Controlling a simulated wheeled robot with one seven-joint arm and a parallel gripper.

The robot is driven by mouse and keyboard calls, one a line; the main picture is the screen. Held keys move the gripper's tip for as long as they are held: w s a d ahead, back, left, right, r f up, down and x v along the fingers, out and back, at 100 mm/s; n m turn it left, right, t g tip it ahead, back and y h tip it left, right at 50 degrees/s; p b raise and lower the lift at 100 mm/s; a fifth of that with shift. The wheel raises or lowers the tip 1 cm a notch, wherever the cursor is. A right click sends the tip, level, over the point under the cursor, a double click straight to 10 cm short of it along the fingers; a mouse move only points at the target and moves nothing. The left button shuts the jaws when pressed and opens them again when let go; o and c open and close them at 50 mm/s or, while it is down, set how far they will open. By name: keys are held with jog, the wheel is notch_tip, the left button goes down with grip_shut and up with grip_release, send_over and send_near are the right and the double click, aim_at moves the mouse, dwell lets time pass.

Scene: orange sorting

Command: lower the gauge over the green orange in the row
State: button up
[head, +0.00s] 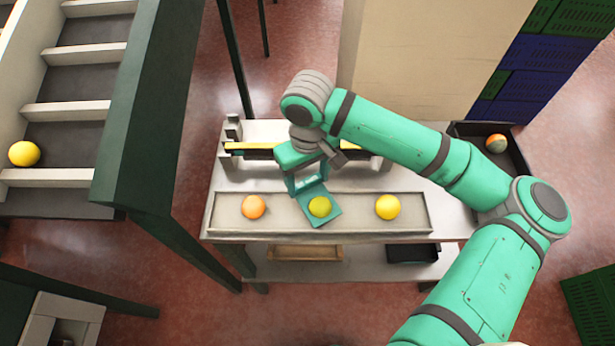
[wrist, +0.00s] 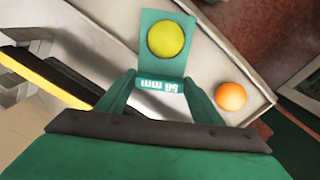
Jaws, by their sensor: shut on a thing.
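My gripper (head: 306,184) is shut on the handle of the teal gauge (head: 322,223), a flat plate with a round hole. In the wrist view the gauge (wrist: 151,17) extends ahead of my gripper (wrist: 160,86). The yellow-green orange (head: 320,206), the middle of three fruits in the row, shows through the hole, also in the wrist view (wrist: 166,40). The hole looks centred on it from above. I cannot tell how far the plate sits around or above it.
The shallow tray (head: 224,236) also holds an orange fruit (head: 254,207) on the left and a yellow one (head: 387,206) on the right. A yellow-edged rack (head: 236,147) stands behind the row. A dark bin (head: 512,161) with one fruit is at right.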

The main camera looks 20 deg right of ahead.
jog(key=shift+f, duration=0.45)
jog(key=shift+s+d, duration=0.1)
dwell(0.9)
jog(key=shift+r, duration=4.05)
